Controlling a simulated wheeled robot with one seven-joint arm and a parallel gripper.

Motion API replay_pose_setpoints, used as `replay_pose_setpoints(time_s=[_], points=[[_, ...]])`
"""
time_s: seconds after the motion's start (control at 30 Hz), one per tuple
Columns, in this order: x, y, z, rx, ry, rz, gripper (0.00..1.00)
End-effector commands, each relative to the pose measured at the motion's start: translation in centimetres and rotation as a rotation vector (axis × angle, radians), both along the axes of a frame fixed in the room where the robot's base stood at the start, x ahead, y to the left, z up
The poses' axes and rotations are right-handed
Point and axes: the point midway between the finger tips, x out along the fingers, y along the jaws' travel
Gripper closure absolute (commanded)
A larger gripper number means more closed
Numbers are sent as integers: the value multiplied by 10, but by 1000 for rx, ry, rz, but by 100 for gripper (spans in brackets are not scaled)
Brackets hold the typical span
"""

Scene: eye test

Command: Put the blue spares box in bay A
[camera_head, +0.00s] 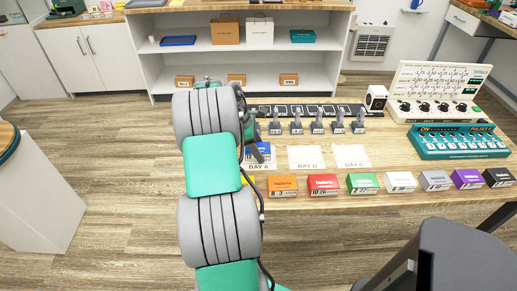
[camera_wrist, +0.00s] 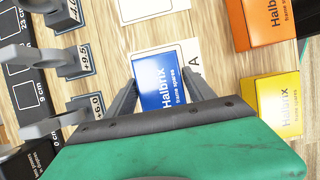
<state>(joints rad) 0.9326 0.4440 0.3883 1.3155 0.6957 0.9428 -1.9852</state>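The blue spares box (camera_wrist: 158,82) is in the wrist view, with a white "Halbrix frame spares" label. It is at the bay A card (camera_wrist: 193,50), whose letter A shows beside it. In the head view the blue box (camera_head: 262,150) is over the far part of the bay A card (camera_head: 258,165), partly hidden by my arm. My gripper (camera_wrist: 160,78) has one finger on each side of the box, close along its sides. Whether the fingers press on it is not clear. Whether the box rests fully on the card cannot be told.
Bay B (camera_head: 306,157) and another white card (camera_head: 352,156) lie empty to the right. Several coloured boxes line the front edge, including orange (camera_head: 282,186) and red (camera_head: 323,184). A yellow box (camera_wrist: 272,105) is near my gripper. Grey upright holders (camera_head: 317,122) stand behind the cards.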

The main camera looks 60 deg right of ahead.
Motion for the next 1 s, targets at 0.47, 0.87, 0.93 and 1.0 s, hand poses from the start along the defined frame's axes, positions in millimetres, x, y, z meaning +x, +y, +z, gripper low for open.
replay_pose_setpoints(time_s=[0.47, 0.87, 0.93, 1.0], points=[[1, 0, 7, -1, -1, -1, 24], [33, 16, 95, -1, -2, 1, 24], [37, 18, 105, 0, 0, 1, 24], [39, 20, 111, 0, 0, 0, 24]])
